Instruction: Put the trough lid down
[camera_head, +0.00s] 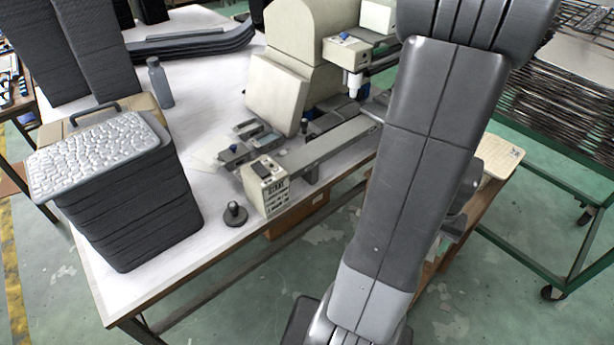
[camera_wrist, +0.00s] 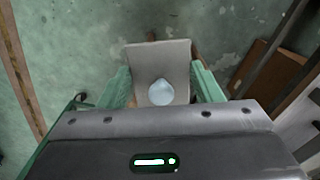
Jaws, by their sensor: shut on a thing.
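In the wrist view, a flat grey-beige panel (camera_wrist: 160,55), which looks like the trough lid, stands out beyond my gripper (camera_wrist: 161,88). A pale blue rounded knob (camera_wrist: 161,93) shows at its near end, between the two green fingers. My gripper is shut on the lid, though the exact contact is hard to see. In the head view, my arm hides most of the gripper and what it holds. A cream board (camera_head: 503,160) shows just right of my arm, above brown wood; I cannot tell if it is the same panel. No trough can be made out clearly.
A white table (camera_head: 190,230) carries a cream machine (camera_head: 292,90), a dark crate stack (camera_head: 135,205) with a pebbled top, and a grey bottle (camera_head: 159,82). A green-framed rack (camera_head: 560,165) stands at the right. Green floor (camera_head: 450,318) is open in front.

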